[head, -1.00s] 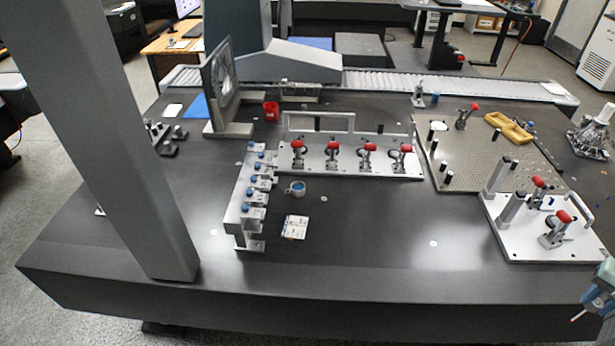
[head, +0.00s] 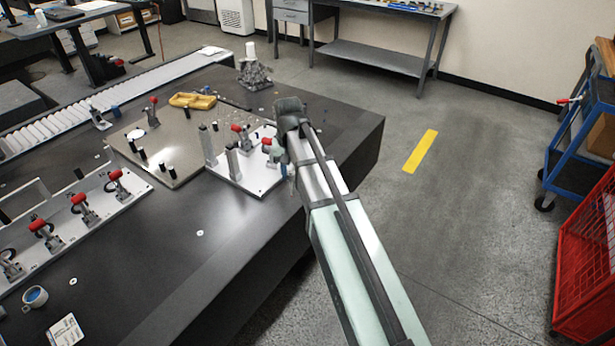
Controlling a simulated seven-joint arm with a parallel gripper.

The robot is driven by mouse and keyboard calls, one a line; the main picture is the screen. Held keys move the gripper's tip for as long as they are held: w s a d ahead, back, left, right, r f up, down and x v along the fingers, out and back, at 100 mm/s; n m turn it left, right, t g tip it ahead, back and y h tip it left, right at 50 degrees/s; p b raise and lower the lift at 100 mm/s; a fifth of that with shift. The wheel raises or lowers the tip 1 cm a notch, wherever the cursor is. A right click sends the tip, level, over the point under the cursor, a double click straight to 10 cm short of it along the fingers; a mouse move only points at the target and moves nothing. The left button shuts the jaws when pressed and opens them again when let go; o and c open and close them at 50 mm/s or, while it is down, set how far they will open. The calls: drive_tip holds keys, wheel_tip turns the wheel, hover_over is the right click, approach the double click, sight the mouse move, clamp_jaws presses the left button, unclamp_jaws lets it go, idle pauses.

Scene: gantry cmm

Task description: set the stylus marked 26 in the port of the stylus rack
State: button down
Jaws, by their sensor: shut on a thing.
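My arm reaches in from the lower right to the right end of the dark table. My gripper (head: 280,160) is at its far end, small and partly hidden behind the wrist, over the table's right side beside a white fixture plate. It is shut on a thin stylus, which is barely visible now; no number can be read. The stylus rack, a silver stand with several blue-topped units in the earlier view, is out of view to the left now, and its port cannot be seen.
The white fixture plate (head: 255,182) carries grey posts and red-knobbed clamps. Left of it are a pegged plate (head: 178,150) and a yellow tray (head: 193,100). A row of red-handled clamps (head: 83,207), a blue-filled cup (head: 35,296) and a printed card (head: 65,330) lie left. The table's front middle is clear.

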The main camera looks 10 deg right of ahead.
drive_tip(key=w+a+r+m, duration=0.1)
drive_tip(key=a+r, duration=0.1)
drive_tip(key=a, duration=2.1)
drive_tip(key=w+a+r+m, duration=0.1)
drive_tip(key=a+r+m, duration=0.1)
drive_tip(key=a, duration=2)
drive_tip(key=s+a+r+m, duration=0.1)
drive_tip(key=s+a, duration=0.8)
drive_tip(key=a, duration=0.5)
drive_tip(key=s+a+r+m, duration=0.1)
drive_tip(key=s+a+r, duration=0.1)
drive_tip(key=s+a, duration=0.9)
drive_tip(key=s+a+r, duration=0.1)
drive_tip(key=s+a, duration=0.6)
drive_tip(key=a, duration=0.9)
wheel_tip(320, 180, down, 10)
drive_tip(key=shift+w, duration=0.25)
drive_tip(key=shift+a+f, duration=0.1)
drive_tip(key=shift+f, duration=0.3)
drive_tip(key=c, duration=0.8)
unclamp_jaws()
drive_tip(key=shift+o, duration=0.2)
drive_tip(key=shift+r, duration=0.1)
